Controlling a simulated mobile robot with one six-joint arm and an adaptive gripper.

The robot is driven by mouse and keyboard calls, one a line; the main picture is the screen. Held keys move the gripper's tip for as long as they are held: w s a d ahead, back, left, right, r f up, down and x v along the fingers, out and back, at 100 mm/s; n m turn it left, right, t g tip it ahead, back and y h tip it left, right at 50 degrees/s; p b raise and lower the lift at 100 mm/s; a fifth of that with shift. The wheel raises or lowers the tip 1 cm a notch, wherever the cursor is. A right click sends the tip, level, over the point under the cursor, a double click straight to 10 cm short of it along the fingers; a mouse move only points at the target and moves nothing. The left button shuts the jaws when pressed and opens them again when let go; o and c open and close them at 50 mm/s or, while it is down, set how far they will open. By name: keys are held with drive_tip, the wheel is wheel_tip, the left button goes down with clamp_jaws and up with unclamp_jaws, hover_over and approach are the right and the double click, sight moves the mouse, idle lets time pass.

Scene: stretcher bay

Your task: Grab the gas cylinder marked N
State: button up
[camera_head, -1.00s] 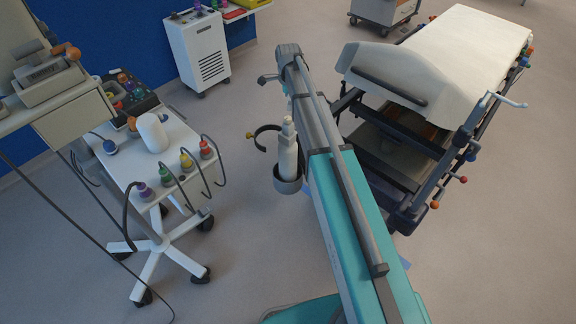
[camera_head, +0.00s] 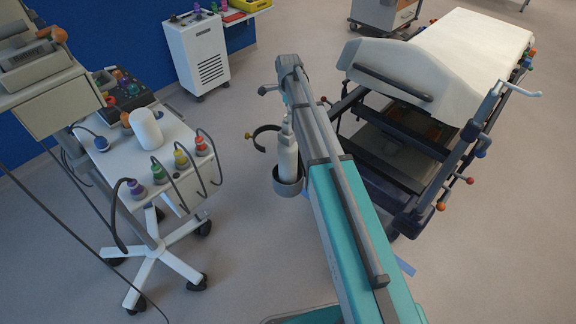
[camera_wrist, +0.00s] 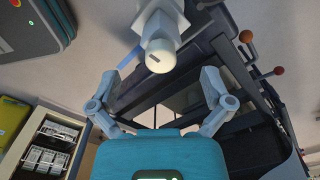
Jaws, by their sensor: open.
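I can read no letter N in either view, so I cannot tell which thing is the marked gas cylinder. Small purple (camera_head: 136,189), green (camera_head: 159,174), yellow (camera_head: 181,159) and red (camera_head: 201,146) capped pieces stand along the white cart's edge. A white bottle (camera_head: 287,158) stands upright in a dark ring holder beside the long teal and grey arm. In the wrist view my gripper (camera_wrist: 160,92) is open and empty, its two pale blue fingers spread. A white rounded part (camera_wrist: 161,52) with a small dark mark shows beyond the fingers; I cannot tell what it is.
The white wheeled cart (camera_head: 190,184) stands left, with a white jar (camera_head: 146,128) on it. A stretcher (camera_head: 462,56) with a dark frame and coloured knobs fills the right. A white cabinet (camera_head: 197,50) stands against the blue wall.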

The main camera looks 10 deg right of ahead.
sight(288, 122)
drive_tip(key=shift+f, duration=0.1)
drive_tip(key=shift+w+a+f+b, duration=0.1)
drive_tip(key=shift+f+b, duration=2.4)
drive_tip(key=shift+b, duration=0.1)
drive_tip(key=c, duration=1.2)
